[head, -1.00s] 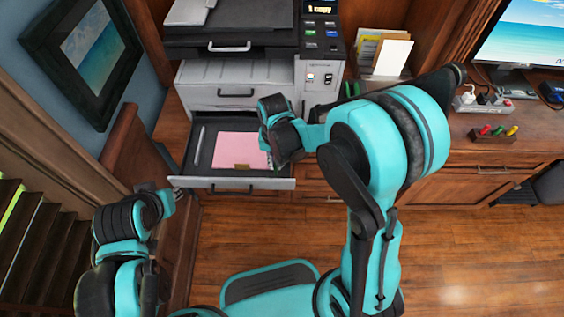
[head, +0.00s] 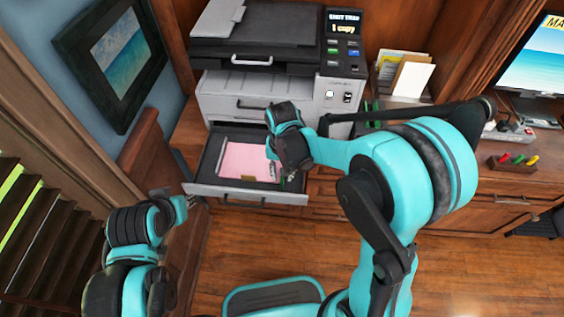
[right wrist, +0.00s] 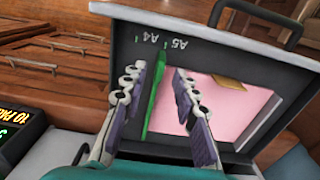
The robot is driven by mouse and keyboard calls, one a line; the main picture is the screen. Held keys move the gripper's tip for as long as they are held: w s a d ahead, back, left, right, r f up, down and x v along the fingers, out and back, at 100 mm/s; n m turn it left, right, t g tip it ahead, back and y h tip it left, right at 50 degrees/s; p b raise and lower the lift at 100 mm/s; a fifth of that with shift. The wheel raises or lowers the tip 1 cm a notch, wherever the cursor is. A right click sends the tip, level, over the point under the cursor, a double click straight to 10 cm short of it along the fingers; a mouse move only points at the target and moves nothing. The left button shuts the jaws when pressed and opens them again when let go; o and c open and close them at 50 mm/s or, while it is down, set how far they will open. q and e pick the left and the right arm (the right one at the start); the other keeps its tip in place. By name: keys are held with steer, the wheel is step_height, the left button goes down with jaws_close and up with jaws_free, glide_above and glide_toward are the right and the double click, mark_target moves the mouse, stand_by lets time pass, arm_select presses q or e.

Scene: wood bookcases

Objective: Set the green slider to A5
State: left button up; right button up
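The green slider (right wrist: 156,92) is a long thin bar on the dark floor of the printer's open paper drawer (head: 205,160). The drawer's upside-down A4 (right wrist: 150,37) and A5 (right wrist: 181,44) marks show beyond its tip, which points near the A5 mark. The pink paper (head: 243,160) lies beside the slider; it also shows in the right wrist view (right wrist: 228,105). My right gripper (right wrist: 160,74) is open, with one finger on each side of the slider. Contact is unclear. In the head view its fingers are over the drawer's right side. My left gripper (head: 187,199) is near the drawer's left front corner, its opening unclear.
The printer (head: 262,98) stands behind the drawer, with a lit panel (head: 343,28) at its right. A paper holder (head: 398,75), a power strip (head: 508,131) and a marker tray (head: 513,163) are on the counter to the right. A wooden side panel (head: 150,160) is at the left.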

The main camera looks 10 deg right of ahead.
step_height(320, 180, up, 10)
stand_by(0.3)
steer(key=shift+s, duration=0.1)
stand_by(0.3)
steer(key=s+d+r+n+t, duration=0.2)
steer(key=s+d+n+t, duration=0.1)
steer(key=s+d+t, duration=0.4)
steer(key=s+d, duration=0.2)
steer(key=s, duration=0.2)
steer(key=shift+s+r, duration=0.15)
steer(key=shift+r, duration=0.2)
stand_by(1.6)
